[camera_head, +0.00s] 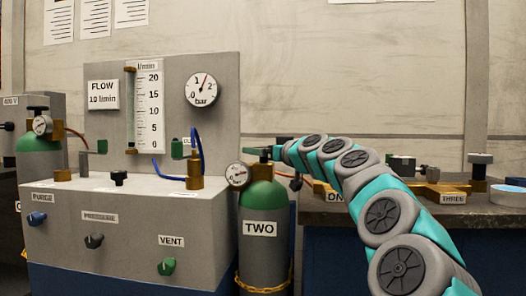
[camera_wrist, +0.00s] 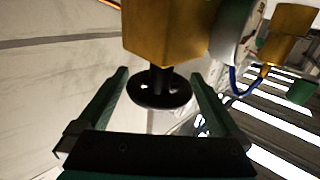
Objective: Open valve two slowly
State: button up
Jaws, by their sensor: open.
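The green cylinder (camera_head: 265,205) labelled TWO (camera_head: 260,229) stands upright between the grey bench unit and the right-hand counter. A round pressure gauge (camera_head: 237,175) sits at its top left. My gripper (camera_head: 262,151) is at the cylinder's top, where the arm hides most of the valve. In the wrist view my gripper (camera_wrist: 158,76) is open. A black handwheel (camera_wrist: 160,95) on a short stem under a brass block (camera_wrist: 165,30) shows between its two green fingers. Gaps show on both sides of the wheel. I cannot tell how far the valve is turned.
The grey unit (camera_head: 120,215) has PURGE, PRESSURE and VENT knobs. A flow tube scale (camera_head: 149,108) and bar dial (camera_head: 201,90) stand behind it. Another green cylinder (camera_head: 38,170) is at far left. Valve THREE (camera_head: 453,197) is on the right counter. Blue hose (camera_head: 197,155) arches nearby.

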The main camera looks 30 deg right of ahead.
jog(key=shift+c, duration=0.4)
jog(key=c, duration=1)
